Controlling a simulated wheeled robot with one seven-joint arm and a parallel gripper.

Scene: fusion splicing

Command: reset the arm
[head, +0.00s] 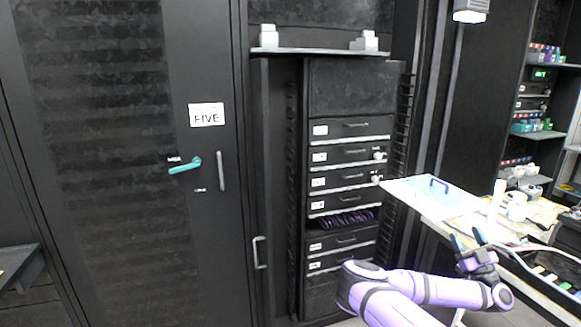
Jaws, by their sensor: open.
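My arm reaches in from the bottom right of the head view. My gripper (468,240) is at the arm's end, fingers pointing up and spread apart. It appears empty. It stands in front of the edge of the white-topped workbench (415,199); from this view I cannot tell if it touches anything.
An open rack with several drawers (350,154) is in the middle. Shelves with small coloured items (538,127) are at right. A dark tray (550,276) lies right of my gripper.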

